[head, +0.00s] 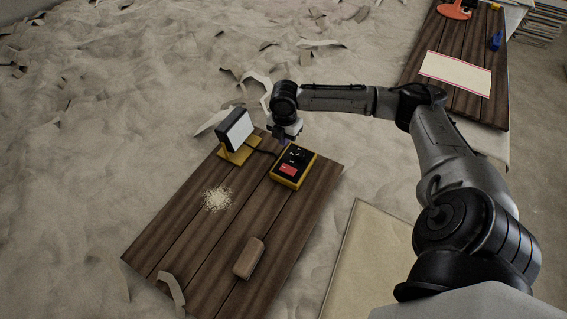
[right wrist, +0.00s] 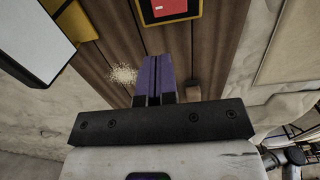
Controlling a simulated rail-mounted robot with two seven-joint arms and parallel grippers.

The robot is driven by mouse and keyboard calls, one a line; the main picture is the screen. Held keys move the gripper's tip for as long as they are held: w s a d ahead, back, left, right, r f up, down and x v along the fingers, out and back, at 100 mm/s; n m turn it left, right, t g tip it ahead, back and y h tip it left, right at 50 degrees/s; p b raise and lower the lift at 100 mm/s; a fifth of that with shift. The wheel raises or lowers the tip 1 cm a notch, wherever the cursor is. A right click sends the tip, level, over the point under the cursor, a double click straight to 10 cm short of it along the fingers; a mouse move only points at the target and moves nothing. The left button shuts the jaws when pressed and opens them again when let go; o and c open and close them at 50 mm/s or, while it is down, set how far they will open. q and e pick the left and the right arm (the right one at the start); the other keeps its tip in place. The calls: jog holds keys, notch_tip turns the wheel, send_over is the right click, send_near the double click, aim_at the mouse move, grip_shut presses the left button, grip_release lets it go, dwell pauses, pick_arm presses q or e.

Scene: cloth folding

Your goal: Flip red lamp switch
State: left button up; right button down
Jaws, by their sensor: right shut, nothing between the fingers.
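A yellow and black switch box (head: 293,166) lies on the small wooden table, with a red switch (head: 288,169) on its near part. In the right wrist view the red switch (right wrist: 170,8) shows at the top edge, with the yellow-edged box cut off by the frame. A lamp (head: 235,130) with a pale panel on a yellow stand is left of the box, joined by a dark cable. My right gripper (head: 284,141) hangs near the box's far left end. In the right wrist view its purple fingers (right wrist: 156,60) are together and empty, apart from the switch. My left gripper is not in view.
The wooden table (head: 200,265) also holds a pile of pale grains (head: 216,198) and a brown block (head: 249,258). A second table (head: 440,40) at the upper right carries a pale sheet (head: 455,74) and small items. Rumpled pale ground surrounds the small table.

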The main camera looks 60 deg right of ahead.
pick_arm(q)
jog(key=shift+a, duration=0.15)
pick_arm(e)
jog(key=shift+f, duration=0.15)
jog(key=b, duration=0.3)
send_over(284, 167)
notch_tip(284, 167, down, 6)
pick_arm(q)
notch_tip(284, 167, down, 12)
jog(key=b, duration=0.8)
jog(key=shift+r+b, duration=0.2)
jog(key=shift+b, duration=0.1)
pick_arm(e)
notch_tip(284, 167, down, 7)
jog(key=shift+f, duration=0.1)
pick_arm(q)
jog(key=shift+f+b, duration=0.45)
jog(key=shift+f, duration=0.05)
pick_arm(e)
jog(key=shift+s+f, duration=0.1)
jog(key=shift+f, duration=0.15)
